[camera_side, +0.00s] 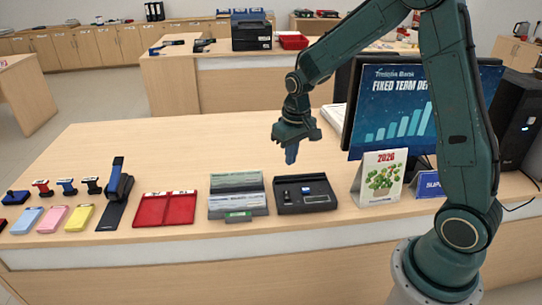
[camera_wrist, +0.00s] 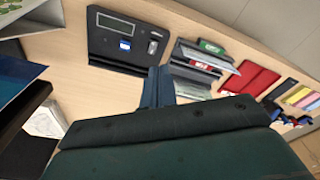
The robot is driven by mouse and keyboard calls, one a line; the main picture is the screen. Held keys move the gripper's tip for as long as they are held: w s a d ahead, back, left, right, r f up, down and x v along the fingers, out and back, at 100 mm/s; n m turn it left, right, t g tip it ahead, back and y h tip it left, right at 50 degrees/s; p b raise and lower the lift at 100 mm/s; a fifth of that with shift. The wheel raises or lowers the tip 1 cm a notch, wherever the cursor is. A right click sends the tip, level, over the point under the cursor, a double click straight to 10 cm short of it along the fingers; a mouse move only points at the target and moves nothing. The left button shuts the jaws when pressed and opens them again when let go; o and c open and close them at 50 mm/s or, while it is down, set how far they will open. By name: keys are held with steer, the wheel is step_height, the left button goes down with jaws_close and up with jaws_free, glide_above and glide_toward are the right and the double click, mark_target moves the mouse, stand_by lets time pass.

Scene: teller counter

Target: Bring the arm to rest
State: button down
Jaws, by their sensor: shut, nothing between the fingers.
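My gripper (camera_side: 291,155) hangs pointing down above the teller counter (camera_side: 120,145), in the air behind the black tray with a small display (camera_side: 318,199). Its fingers are together with nothing between them. In the wrist view the shut fingers (camera_wrist: 158,86) show at the middle, with the black tray (camera_wrist: 105,48) beyond them at upper left. The gripper appears apart from everything on the counter.
A monitor (camera_side: 424,105), a 2026 calendar (camera_side: 379,177) and a black speaker-like box (camera_side: 515,120) stand at right. A grey slip holder (camera_side: 238,204), a red tray (camera_side: 165,208), a card device (camera_side: 117,190), stamps and coloured pads line the front. The counter's back left is clear.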

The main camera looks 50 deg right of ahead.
steer(key=s+a+r+n+t, duration=0.15)
steer(key=s+a+r, duration=0.35)
steer(key=s+r, duration=0.55)
steer(key=s+a+r+t, duration=0.1)
steer(key=s+r, duration=0.2)
steer(key=s, duration=0.3)
steer(key=s+a+r+t, duration=0.1)
steer(key=s+r+t, duration=0.1)
steer(key=s, duration=0.4)
steer(key=shift+s+a+r+n, duration=0.15)
steer(key=shift+a+r+n, duration=0.2)
steer(key=shift+r+n, duration=0.15)
